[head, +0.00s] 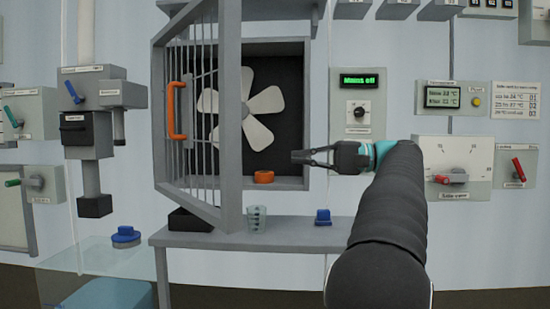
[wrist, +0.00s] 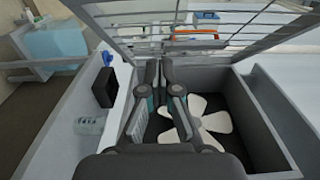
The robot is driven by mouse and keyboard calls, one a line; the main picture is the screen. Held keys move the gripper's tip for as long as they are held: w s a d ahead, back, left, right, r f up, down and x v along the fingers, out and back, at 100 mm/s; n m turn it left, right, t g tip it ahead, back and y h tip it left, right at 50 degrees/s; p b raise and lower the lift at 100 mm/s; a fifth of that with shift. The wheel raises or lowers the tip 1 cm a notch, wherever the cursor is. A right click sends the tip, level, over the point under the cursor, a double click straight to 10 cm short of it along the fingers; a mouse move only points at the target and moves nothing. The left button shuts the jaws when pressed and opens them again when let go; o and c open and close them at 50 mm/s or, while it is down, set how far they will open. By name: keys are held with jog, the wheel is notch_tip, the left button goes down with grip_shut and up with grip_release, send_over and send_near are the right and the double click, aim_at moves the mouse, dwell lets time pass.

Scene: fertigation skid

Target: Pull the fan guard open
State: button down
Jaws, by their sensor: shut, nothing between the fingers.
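The white fan (head: 247,103) shows in the dark box. My gripper (head: 293,156) is in front of the box's lower right, apart from the guard and handle. Its fingers (wrist: 161,65) look close together and hold nothing.
An orange ring (head: 264,177) lies on the box floor. A shelf (head: 290,235) below carries a clear cup (head: 256,219) and a blue item (head: 322,217). A black-and-grey valve unit (head: 88,135) stands left.

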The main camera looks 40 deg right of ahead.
jog(key=w+a, duration=0.7)
jog(key=a, duration=0.2)
jog(key=shift+w+a+b, duration=0.15)
jog(key=shift+a+b, duration=0.25)
